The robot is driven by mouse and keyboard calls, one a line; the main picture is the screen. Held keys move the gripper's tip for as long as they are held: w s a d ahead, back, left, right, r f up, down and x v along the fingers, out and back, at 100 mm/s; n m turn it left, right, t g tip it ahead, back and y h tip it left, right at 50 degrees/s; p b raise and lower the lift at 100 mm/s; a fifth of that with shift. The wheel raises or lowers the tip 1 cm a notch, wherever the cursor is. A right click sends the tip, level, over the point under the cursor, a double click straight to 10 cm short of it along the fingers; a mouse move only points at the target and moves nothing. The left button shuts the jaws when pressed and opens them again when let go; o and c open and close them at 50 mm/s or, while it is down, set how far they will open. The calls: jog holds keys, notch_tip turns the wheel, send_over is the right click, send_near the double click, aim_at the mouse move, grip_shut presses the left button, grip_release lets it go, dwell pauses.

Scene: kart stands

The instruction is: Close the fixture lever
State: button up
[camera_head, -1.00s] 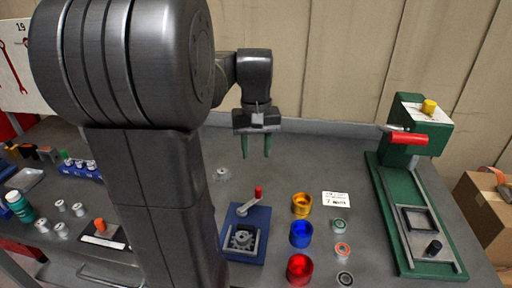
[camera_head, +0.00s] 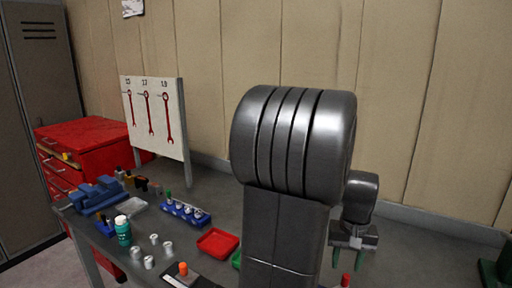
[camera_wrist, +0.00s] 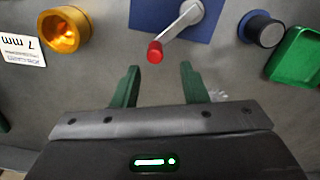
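The fixture's lever is a silver arm (camera_wrist: 180,22) with a red knob (camera_wrist: 155,52), on a blue base (camera_wrist: 145,17) at the top of the wrist view. The knob also shows at the bottom edge of the head view (camera_head: 346,280). The rest of the fixture is out of frame, so the clamp is hidden. My gripper (camera_wrist: 160,82) is open and empty. In the wrist view the knob lies just past the fingertips, roughly between their lines and apart from them. In the head view my gripper (camera_head: 351,262) hangs above and behind the knob.
A gold cup (camera_wrist: 63,30) and a 7 mm card (camera_wrist: 22,45) lie left in the wrist view. A blue, dark-topped round part (camera_wrist: 262,30) and a green tray (camera_wrist: 298,55) lie right. A red tray (camera_head: 217,242) and blue rack (camera_head: 186,212) stand left of my arm.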

aim_at(346, 274)
notch_tip(346, 274, down, 5)
jog(key=shift+s+d+r+m, duration=0.1)
jog(key=shift+s+d+m, duration=0.1)
jog(key=shift+s+m, duration=0.35)
jog(key=shift+w, duration=0.25)
